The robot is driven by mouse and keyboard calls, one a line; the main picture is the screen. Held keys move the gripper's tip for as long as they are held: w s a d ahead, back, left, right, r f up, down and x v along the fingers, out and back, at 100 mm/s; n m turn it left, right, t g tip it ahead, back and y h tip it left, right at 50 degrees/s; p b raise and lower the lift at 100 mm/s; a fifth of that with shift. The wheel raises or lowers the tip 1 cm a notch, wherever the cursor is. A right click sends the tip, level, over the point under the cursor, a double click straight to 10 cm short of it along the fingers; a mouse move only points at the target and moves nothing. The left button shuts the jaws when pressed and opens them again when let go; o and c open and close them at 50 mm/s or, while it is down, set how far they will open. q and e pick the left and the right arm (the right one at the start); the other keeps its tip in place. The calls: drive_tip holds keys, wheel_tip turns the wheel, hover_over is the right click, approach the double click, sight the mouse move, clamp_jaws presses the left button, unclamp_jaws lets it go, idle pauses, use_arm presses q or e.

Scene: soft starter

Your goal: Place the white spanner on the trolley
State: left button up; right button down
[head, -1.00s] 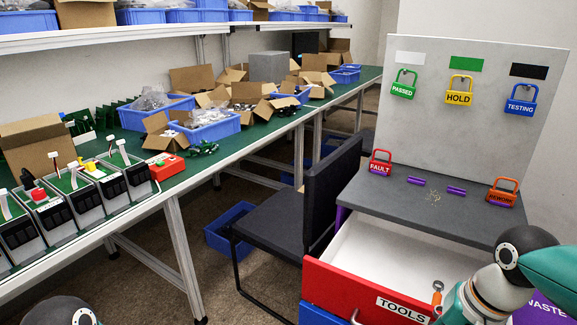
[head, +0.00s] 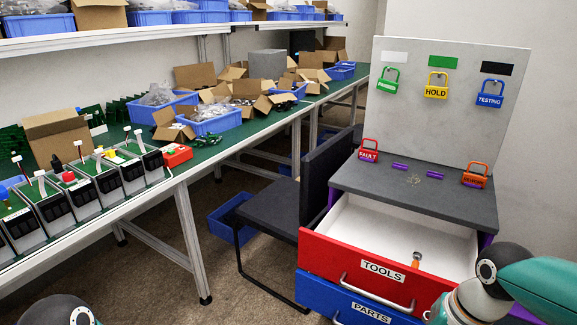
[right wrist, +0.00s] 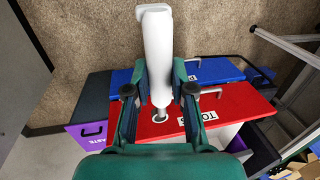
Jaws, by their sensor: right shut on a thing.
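In the right wrist view my right gripper (right wrist: 160,80) is shut on the white spanner (right wrist: 157,45), gripping its thick white handle. A metal part of it shows between the fingers. In the head view the spanner is hidden and only my right arm shows at the lower right. The drawer unit, which seems to be the trolley, has a dark grey top (head: 420,197) and an upright grey board (head: 450,135). Its red TOOLS drawer (head: 330,255) is pulled open. My left gripper is out of view; part of that arm shows at the lower left.
A small orange and metal tool (head: 415,260) is in the open drawer. Red (head: 369,155) and orange (head: 474,180) padlocks stand on the grey top; the middle between them is mostly clear. A black chair (head: 280,210) stands left of the unit. A cluttered green workbench (head: 207,158) lies further left.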

drive_tip(key=w+a+f+n+g+p, duration=0.1)
drive_tip(key=w+a+f+n+p, duration=0.3)
drive_tip(key=w+f, duration=0.5)
drive_tip(key=shift+w+f+n+p, duration=0.3)
drive_tip(key=shift+w+n+p, duration=0.1)
drive_tip(key=shift+n+p, duration=0.7)
